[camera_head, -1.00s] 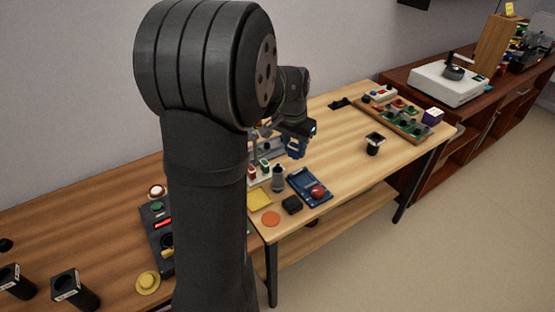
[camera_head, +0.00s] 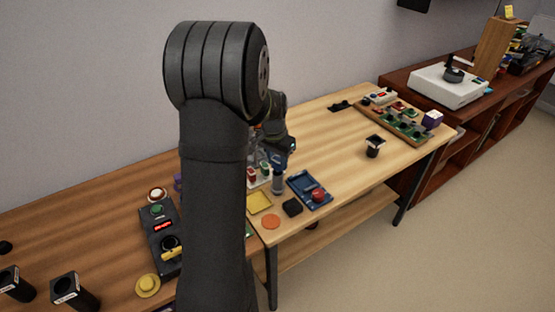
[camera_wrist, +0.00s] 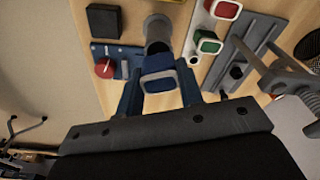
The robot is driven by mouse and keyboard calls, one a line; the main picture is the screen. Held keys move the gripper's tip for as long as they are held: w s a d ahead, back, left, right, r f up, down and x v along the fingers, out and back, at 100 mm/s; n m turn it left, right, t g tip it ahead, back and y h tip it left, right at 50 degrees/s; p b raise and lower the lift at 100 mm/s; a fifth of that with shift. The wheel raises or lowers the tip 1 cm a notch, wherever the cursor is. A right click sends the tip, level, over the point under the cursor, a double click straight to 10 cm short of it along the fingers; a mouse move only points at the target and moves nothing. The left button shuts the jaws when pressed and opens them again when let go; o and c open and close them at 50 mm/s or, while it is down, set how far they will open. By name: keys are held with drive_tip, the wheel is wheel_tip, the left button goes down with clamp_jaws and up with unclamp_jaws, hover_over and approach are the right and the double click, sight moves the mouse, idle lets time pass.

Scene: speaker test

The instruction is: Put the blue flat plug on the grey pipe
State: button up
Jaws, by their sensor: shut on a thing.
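My gripper (camera_wrist: 160,92) is shut on the blue flat plug (camera_wrist: 158,79), which sits between its two dark blue fingers in the wrist view. The grey pipe (camera_wrist: 157,32) shows just beyond the plug there, nearly in line with it. I cannot tell whether plug and pipe touch. In the head view the grey pipe (camera_head: 278,182) stands upright near the table's front edge. My gripper (camera_head: 284,155) is just above it in that view. The plug cannot be made out clearly there.
Red (camera_head: 252,175) and green (camera_head: 265,169) pieces stand close left.

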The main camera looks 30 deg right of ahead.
sight(278, 158)
drive_tip(key=shift+f, duration=0.1)
drive_tip(key=o, duration=1)
drive_tip(key=r, duration=0.4)
drive_tip(key=a+r, duration=0.1)
drive_tip(key=r, duration=0.7)
drive_tip(key=shift+s+a+r, duration=0.1)
drive_tip(key=shift+s+a, duration=0.1)
drive_tip(key=shift+s, duration=0.05)
drive_tip(key=f, duration=0.4)
drive_tip(key=d+f, duration=0.1)
drive_tip(key=f, duration=0.7)
drive_tip(key=shift+w+d, duration=0.2)
drive_tip(key=shift+w, duration=0.05)
drive_tip(key=shift+r, duration=1.8)
